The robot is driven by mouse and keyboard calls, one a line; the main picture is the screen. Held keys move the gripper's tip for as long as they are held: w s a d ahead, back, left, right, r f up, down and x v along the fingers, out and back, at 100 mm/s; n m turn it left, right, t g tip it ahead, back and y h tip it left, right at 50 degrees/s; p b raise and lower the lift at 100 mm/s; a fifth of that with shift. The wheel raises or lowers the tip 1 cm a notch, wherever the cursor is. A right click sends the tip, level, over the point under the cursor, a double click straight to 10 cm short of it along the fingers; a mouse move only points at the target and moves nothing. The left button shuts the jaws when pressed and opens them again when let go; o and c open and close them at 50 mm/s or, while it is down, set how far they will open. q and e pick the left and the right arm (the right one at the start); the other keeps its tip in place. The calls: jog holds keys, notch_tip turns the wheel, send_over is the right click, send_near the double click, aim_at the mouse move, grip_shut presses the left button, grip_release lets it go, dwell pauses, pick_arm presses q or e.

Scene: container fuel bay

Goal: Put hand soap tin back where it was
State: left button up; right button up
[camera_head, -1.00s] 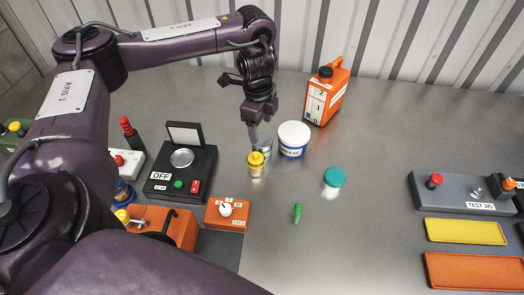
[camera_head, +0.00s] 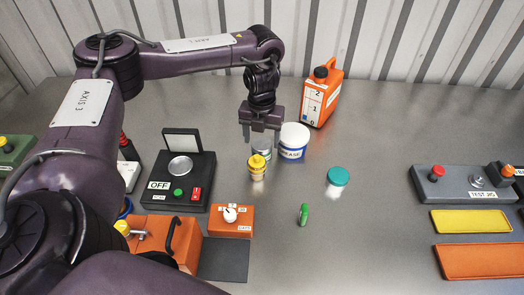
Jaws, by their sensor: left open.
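A small grey tin (camera_head: 263,147) stands upright on the metal bench, partly hidden by a yellow-capped jar (camera_head: 257,168) in front of it. Its label cannot be read, so I cannot confirm from it that this is the hand soap tin. A white tub marked GREASE (camera_head: 292,141) stands close on its right. My left gripper (camera_head: 261,135) is open, pointing down, with its fingers apart over the top of the grey tin. Whether the fingers touch the tin is not clear. My right gripper is not in view.
An orange jug (camera_head: 321,93) stands behind the tub. A teal-lidded jar (camera_head: 337,177) and a green marker (camera_head: 303,214) are to the right. A black scale-like box (camera_head: 178,178) and an orange dial box (camera_head: 230,221) are left. Yellow (camera_head: 470,221) and orange (camera_head: 483,260) trays lie far right, with clear bench between.

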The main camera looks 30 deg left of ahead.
aim_at(261, 144)
pick_arm(q)
jog(key=f, duration=0.1)
jog(key=f+p, duration=0.1)
jog(key=f, duration=0.1)
jog(key=shift+s+f+p, duration=0.2)
jog(key=shift+f+p, duration=0.1)
jog(key=shift+f, duration=0.6)
jog(key=c, duration=0.9)
jog(key=shift+r, duration=0.1)
jog(key=shift+c, duration=0.2)
